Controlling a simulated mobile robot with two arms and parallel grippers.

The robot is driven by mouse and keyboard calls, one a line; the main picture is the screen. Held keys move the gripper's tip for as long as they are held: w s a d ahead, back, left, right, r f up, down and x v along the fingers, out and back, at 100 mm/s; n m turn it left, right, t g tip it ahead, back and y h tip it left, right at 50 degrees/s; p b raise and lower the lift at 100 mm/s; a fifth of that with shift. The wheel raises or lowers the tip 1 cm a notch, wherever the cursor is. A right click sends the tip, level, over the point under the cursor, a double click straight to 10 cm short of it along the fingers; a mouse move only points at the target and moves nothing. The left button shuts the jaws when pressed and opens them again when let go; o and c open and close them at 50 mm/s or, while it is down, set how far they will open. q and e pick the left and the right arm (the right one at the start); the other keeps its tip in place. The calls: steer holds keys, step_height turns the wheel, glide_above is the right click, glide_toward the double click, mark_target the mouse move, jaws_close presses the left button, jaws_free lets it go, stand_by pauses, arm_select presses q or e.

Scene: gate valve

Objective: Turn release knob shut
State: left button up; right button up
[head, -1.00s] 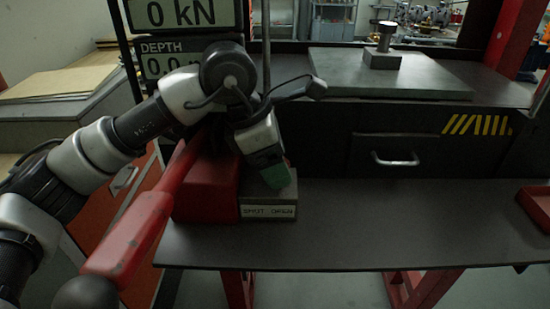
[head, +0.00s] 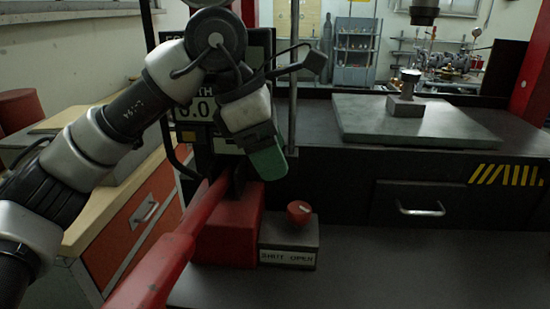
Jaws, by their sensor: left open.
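The release knob (head: 299,212) is a small round red knob with a pale mark on its face. It sits on top of a grey block (head: 289,238) whose front label reads "SHUT OPEN". My left gripper (head: 268,165), with green fingertip covering, hangs above and a little left of the knob, apart from it. I see nothing held in it. My right gripper is not in view.
A long red lever (head: 160,270) runs from the lower left to a red housing (head: 230,228) just left of the knob block. A vertical metal rod (head: 293,100) stands behind. The dark bench top is clear to the right, below a drawer (head: 408,205).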

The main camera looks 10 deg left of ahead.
arm_select(q)
steer(key=m+y, duration=0.4)
steer(key=m, duration=0.7)
glide_toward(300, 208)
steer(key=shift+g, duration=0.3)
steer(key=f, duration=0.6)
steer(key=f+b, duration=0.1)
steer(key=f, duration=0.2)
steer(key=shift+w+d+f, duration=0.1)
steer(key=shift+w+f, duration=0.25)
steer(key=shift+c, duration=0.2)
steer(key=c, duration=0.9)
